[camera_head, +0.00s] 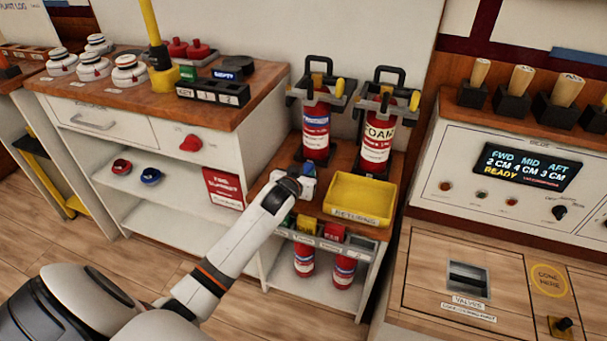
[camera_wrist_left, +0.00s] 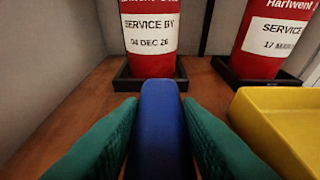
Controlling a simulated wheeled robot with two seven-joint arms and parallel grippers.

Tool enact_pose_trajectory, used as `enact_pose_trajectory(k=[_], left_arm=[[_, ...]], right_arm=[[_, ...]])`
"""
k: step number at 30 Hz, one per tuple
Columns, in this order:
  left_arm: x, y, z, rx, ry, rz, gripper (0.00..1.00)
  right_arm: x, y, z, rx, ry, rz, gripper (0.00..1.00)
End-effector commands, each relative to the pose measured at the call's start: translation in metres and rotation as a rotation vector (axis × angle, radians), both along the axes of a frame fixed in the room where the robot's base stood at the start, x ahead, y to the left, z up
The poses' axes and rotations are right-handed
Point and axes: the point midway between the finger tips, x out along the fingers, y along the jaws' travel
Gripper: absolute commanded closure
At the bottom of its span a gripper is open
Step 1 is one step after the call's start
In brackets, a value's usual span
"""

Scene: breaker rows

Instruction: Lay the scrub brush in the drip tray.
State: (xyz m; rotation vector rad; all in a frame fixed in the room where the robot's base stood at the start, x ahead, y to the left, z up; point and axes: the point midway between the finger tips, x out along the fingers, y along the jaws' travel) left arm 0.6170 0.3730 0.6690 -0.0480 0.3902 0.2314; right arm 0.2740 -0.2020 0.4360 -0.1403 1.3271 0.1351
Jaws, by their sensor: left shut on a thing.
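My left gripper (camera_head: 306,180) is over the wooden top of the low stand, left of a yellow tray (camera_head: 358,197) labelled RETURNS. In the left wrist view its teal fingers (camera_wrist_left: 160,125) are shut on a blue block-like thing (camera_wrist_left: 161,110), which points toward the extinguishers. I cannot tell if this is the scrub brush, as only its blue part shows. The yellow tray also shows in the wrist view (camera_wrist_left: 275,125), to the right and apart from the held thing. I see no bristles, and nothing labelled as a drip tray. My right gripper is not in view.
Two red extinguishers (camera_head: 316,130) (camera_head: 376,140) stand upright behind the gripper in black bases. Coloured blocks (camera_head: 307,224) sit at the front edge below. A cabinet with caps (camera_head: 130,70) is left; a console (camera_head: 515,165) is right. Bare wood shows around the gripper.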

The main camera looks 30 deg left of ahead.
Motion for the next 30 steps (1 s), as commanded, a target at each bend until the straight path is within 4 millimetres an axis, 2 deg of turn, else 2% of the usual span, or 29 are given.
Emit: enact_pose_trajectory(k=[2,3,6,17,19,23,30], left_arm=[[0.000,0.000,-0.003,-0.001,0.000,0.000,0.93],[0.000,0.000,-0.002,0.000,0.000,0.000,0.65],[0.000,0.000,-0.002,0.000,0.000,0.000,0.48],[-0.001,0.000,0.002,0.001,0.000,0.000,0.48],[-0.007,-0.002,0.004,0.000,0.001,0.000,0.48],[-0.027,-0.007,0.013,-0.002,0.002,-0.001,0.48],[-0.073,-0.018,0.033,-0.001,0.001,-0.001,0.48]], right_arm=[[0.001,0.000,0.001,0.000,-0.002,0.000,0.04],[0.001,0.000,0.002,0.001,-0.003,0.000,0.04],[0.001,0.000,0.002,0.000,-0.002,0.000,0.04],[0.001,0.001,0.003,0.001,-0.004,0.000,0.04],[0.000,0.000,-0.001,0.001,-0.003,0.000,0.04],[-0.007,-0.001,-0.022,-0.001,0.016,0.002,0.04],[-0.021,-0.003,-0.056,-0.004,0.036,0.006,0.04]])
